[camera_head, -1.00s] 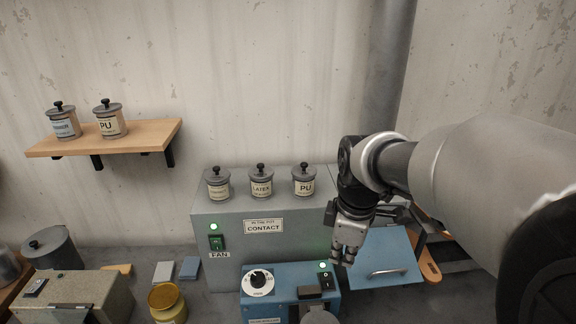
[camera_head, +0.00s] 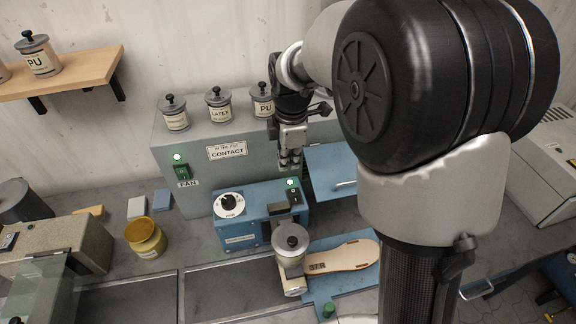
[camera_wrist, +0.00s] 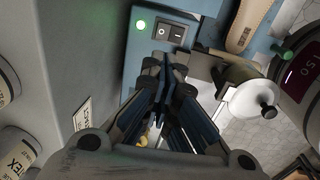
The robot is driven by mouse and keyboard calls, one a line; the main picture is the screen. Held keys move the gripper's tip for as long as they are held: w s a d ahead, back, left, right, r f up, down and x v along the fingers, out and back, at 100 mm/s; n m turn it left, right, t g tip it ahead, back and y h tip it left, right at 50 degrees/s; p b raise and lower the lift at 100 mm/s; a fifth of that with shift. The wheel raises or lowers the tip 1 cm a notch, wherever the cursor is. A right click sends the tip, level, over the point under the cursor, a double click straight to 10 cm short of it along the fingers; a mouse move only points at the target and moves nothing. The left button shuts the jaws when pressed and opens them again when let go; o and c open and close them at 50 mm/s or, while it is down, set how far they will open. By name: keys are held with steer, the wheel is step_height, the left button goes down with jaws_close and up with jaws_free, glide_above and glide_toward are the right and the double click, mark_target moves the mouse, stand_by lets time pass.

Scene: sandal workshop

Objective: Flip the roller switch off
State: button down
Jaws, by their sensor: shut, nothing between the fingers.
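The blue machine (camera_head: 240,228) carries a black rocker switch (camera_head: 294,196) beside a lit green lamp (camera_head: 291,182). My gripper (camera_head: 290,164) is shut and empty, pointing down just above and behind the switch in the head view. In the wrist view my fingertips (camera_wrist: 170,66) are just below the switch in the picture. I see a gap there and cannot tell any contact.
The grey FAN cabinet (camera_head: 205,150) with several lidded jars stands behind, with its own green-lit switch (camera_head: 183,171). A lidded pot (camera_head: 291,240) stands in front of the blue machine, beside a sandal sole (camera_head: 345,256). A yellow tin (camera_head: 146,238) is to the left.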

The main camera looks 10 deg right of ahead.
mark_target(288, 198)
steer(key=f, duration=0.4)
steer(key=w+f+b, duration=0.1)
steer(key=f, duration=0.3)
steer(key=f+b, duration=0.1)
steer(key=f, duration=0.3)
steer(key=shift+w, duration=0.25)
steer(key=shift+w+f, duration=0.1)
steer(key=shift+f, duration=0.25)
steer(key=shift+r, duration=0.1)
steer(key=shift+s+r, duration=0.15)
steer(key=shift+s, duration=0.6)
